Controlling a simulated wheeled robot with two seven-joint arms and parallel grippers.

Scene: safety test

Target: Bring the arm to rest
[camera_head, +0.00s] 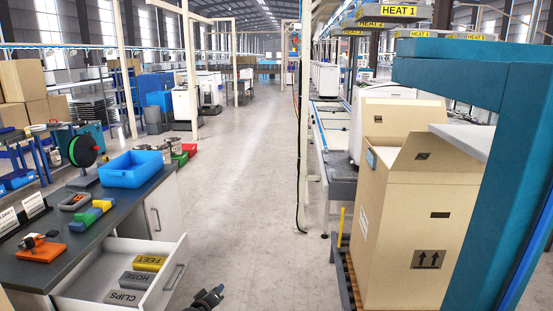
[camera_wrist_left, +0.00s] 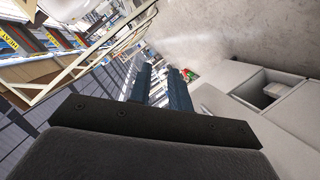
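My left gripper (camera_head: 212,296) shows at the bottom edge of the head view, dark and small, just right of the open drawer (camera_head: 165,285). It appears clear of the drawer front. In the left wrist view its two dark fingers (camera_wrist_left: 160,88) stand apart with nothing held between them. Most of my left arm is out of the head view. My right gripper is not in view.
A dark-topped workbench (camera_head: 100,215) on the left carries a blue bin (camera_head: 131,173) and small parts. The drawer holds labelled FEET, HOSE and CLIPS blocks. A tall cardboard box (camera_head: 405,230) stands right. The aisle floor (camera_head: 245,170) between is clear.

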